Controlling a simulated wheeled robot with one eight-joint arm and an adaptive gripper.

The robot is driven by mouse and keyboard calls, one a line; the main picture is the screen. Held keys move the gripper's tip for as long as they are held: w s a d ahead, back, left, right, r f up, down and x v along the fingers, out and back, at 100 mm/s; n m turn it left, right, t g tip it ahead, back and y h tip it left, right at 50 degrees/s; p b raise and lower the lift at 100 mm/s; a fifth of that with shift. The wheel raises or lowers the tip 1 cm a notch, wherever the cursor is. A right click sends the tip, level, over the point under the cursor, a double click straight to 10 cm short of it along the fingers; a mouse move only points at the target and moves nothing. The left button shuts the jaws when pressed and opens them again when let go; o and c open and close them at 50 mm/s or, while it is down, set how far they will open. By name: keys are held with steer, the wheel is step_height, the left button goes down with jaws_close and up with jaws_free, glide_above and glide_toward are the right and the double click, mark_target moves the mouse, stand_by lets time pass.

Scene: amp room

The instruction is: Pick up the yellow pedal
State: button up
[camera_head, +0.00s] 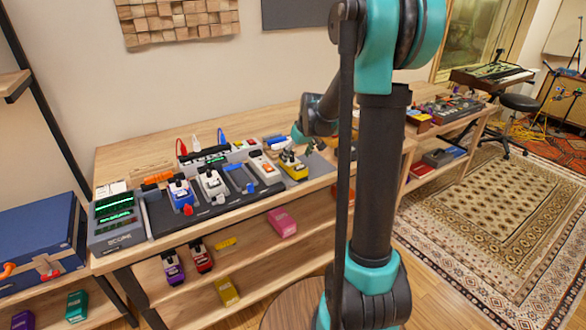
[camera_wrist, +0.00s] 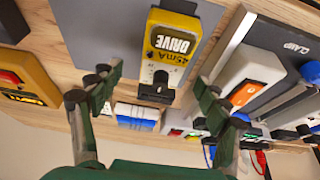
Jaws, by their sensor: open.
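The yellow pedal (camera_head: 294,171) sits on a grey board on the tabletop, at the right end of the pedal row in the head view. In the wrist view the yellow pedal (camera_wrist: 172,42) shows its DRIVE label and dark knobs at the top centre. My gripper (camera_wrist: 157,82) is open, with one finger on each side of the pedal's near end. Gaps show between the fingers and the pedal, and nothing is held. In the head view my gripper (camera_head: 298,148) is small and dark, close above and behind the pedal; its fingertips are hard to make out there.
A white pedal with an orange switch (camera_wrist: 245,85) stands close to the right finger in the wrist view. A yellow-and-red device (camera_wrist: 30,82) lies at left. Other yellow pedals (camera_head: 227,291) lie on the lower shelf.

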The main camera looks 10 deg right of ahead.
mark_target(293, 162)
steer(key=x, duration=0.4)
steer(key=shift+w+a+f, duration=0.15)
steer(key=shift+a+f, duration=0.15)
steer(key=shift+f, duration=0.05)
steer(key=c, duration=1.6)
steer(key=shift+c, duration=0.2)
steer(key=shift+r, duration=0.1)
